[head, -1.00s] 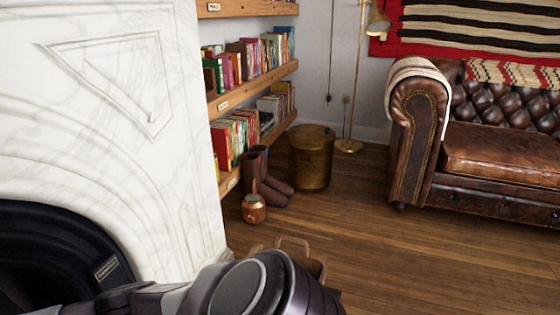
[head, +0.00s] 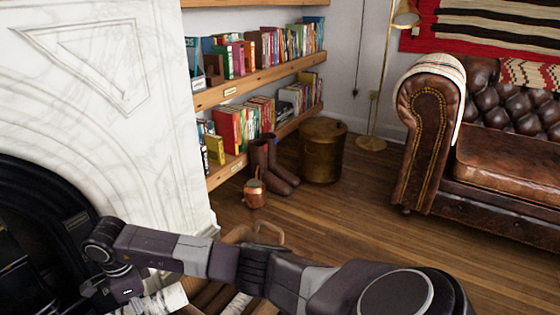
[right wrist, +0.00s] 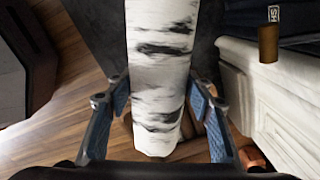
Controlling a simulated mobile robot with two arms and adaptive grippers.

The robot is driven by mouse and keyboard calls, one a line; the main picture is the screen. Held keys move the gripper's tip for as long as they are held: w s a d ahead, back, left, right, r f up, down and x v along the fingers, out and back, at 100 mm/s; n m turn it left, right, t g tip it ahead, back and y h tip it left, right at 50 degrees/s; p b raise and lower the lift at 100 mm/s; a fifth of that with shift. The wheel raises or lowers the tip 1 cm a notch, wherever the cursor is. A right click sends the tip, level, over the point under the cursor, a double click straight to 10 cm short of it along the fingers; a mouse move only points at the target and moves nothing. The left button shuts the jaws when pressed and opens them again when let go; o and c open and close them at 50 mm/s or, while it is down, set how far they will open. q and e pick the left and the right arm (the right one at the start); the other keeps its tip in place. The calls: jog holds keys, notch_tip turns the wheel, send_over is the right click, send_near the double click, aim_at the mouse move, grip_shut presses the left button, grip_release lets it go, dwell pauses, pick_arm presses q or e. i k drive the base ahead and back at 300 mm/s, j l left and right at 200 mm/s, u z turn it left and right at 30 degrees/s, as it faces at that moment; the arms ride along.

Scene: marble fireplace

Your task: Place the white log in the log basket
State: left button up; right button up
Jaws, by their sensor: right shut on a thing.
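The white log (right wrist: 160,75), with black bark marks, is between the two fingers of my right gripper (right wrist: 161,100) in the right wrist view. The gripper is shut on it. In the head view, the white log (head: 165,301) shows only partly at the bottom edge, below my right arm. The log basket (head: 262,228) stands on the floor behind and below that arm. Its curved handle shows, and brown logs (head: 208,297) lie in it. Most of the basket is hidden by the arm. I cannot tell whether the white log touches the basket. My left gripper is out of view.
The marble fireplace (head: 110,85) with its dark opening (head: 35,225) is close on the left. A copper pot (head: 255,194), brown boots (head: 272,168) and a brass bin (head: 322,150) stand beyond the basket. A leather sofa (head: 480,150) is at right. Floor between is clear.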

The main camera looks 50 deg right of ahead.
aim_at(234, 294)
jog(key=i+z, duration=0.15)
jog(key=z, duration=1.45)
